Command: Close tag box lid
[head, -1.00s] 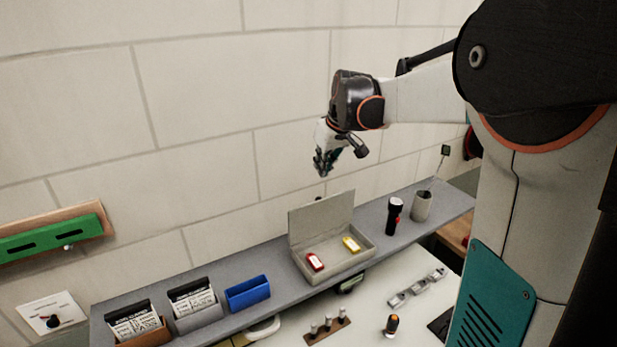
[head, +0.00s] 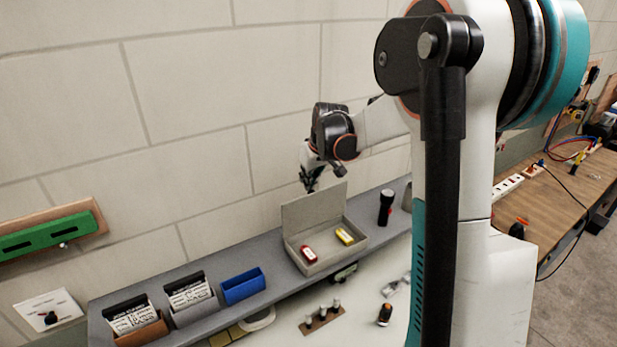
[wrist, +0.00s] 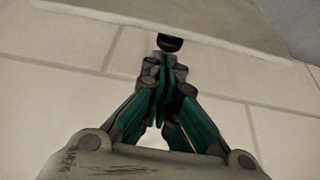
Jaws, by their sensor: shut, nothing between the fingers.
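The tag box (head: 325,262) is a grey open box on the grey shelf. Its lid (head: 314,214) stands upright along the back edge. A red tag (head: 309,254) and a yellow tag (head: 345,236) lie inside. My gripper (head: 309,188) is shut and empty, behind and just above the lid's top edge in the head view. I cannot tell whether its tips touch the lid. In the wrist view, my gripper's fingers (wrist: 163,95) are together, with a dark round thing (wrist: 170,42) past their tips and a pale panel (wrist: 220,25) beyond.
A blue bin (head: 243,287) and two card holders (head: 190,292) stand left of the box on the shelf. A black flashlight (head: 386,208) stands to its right. The pale wall is close behind the shelf. My arm hides the shelf's right end.

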